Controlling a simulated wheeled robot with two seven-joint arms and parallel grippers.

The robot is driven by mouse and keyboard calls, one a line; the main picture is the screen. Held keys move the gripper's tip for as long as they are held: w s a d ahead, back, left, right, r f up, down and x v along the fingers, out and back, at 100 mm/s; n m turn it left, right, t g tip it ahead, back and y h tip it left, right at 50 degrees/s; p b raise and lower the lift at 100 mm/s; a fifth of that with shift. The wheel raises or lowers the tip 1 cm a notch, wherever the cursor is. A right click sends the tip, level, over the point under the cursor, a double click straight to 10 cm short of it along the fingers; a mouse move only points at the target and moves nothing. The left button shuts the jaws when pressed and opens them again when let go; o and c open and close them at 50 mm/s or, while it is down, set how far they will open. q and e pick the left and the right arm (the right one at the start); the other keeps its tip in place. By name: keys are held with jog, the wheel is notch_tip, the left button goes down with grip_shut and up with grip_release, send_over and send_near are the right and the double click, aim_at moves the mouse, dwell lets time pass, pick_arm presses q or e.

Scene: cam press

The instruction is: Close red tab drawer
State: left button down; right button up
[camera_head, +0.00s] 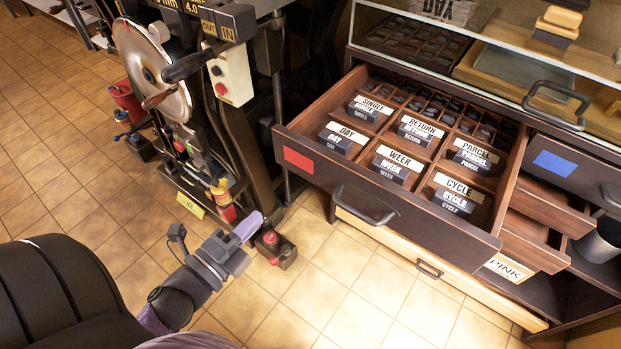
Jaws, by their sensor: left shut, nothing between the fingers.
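The red tab drawer (405,214) stands pulled out from the cabinet at the right. Its dark wooden front bears a red tab (298,160) at the left and a dark bar handle (363,206) in the middle. Inside are compartments with labelled blocks such as DAY, WEEK and CYCLE. My left gripper (252,222) is shut and empty. In the picture it is left of and below the drawer front, with a visible gap between them. My right gripper is not in view.
A drawer with a blue tab (555,164) and smaller open drawers (536,247) are at the right. A light wooden drawer (385,250) lies below. A press machine (160,80) stands at the left, and a small red-and-black box (275,246) is near my gripper.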

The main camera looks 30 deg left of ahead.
aim_at(307, 167)
pick_arm(q)
jog(key=w, duration=0.4)
jog(key=w+b, duration=0.1)
jog(key=w, duration=0.2)
jog(key=w+b, duration=0.1)
jog(key=w, duration=0.3)
jog(key=shift+w+d+f, duration=0.15)
jog(key=shift+w+d, duration=0.2)
jog(key=shift+d, duration=0.05)
jog(key=shift+w, duration=0.55)
jog(key=shift+w, duration=0.1)
